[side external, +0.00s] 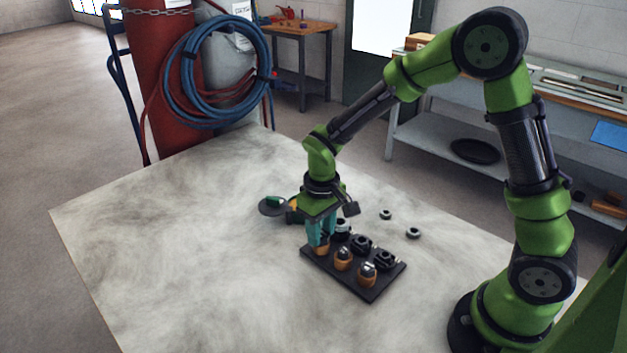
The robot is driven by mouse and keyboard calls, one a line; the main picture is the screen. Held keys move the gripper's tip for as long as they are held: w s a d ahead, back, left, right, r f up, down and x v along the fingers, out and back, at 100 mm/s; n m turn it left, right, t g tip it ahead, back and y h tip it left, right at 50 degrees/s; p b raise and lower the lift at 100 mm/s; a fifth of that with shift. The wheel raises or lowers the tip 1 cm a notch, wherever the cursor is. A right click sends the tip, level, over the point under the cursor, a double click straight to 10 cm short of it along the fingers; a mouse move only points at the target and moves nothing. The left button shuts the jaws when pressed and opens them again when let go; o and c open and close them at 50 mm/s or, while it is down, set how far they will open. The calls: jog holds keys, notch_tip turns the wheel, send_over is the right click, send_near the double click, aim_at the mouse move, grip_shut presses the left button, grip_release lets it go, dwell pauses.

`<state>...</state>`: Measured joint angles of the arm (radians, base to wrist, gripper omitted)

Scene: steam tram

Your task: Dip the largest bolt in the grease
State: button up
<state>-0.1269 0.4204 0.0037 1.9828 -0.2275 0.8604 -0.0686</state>
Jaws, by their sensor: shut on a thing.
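My gripper (320,239), with teal fingers, points down at the left end of a dark rectangular block (386,278). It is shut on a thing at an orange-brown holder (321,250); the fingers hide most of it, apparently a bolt. I cannot tell whether it is clear of the holder. Two metal-topped bolts stand in orange-brown holders, a middle bolt (343,254) and a right bolt (368,268). Sizes are hard to compare. A dark round dish (267,208) with a green patch lies left of my gripper; I cannot tell whether it holds grease.
Dark nut-like pieces (361,243) and (386,258) sit along the block's back row, near a metallic piece (343,226). Two loose rings (386,214) and (413,232) lie behind. A yellow-orange thing (293,213) is partly hidden by my gripper. The pale tabletop's left side is clear.

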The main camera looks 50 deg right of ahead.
aim_at(322, 234)
jog(key=shift+r, duration=0.3)
jog(key=shift+r, duration=0.5)
jog(key=shift+r, duration=2.55)
jog(key=shift+d+f, duration=0.1)
jog(key=shift+f, duration=0.05)
jog(key=w+d+r, duration=0.2)
jog(key=w+d, duration=0.4)
jog(key=w, duration=0.6)
jog(key=shift+w+d+f, duration=0.1)
jog(key=shift+w+f, duration=0.05)
jog(key=shift+f, duration=2.85)
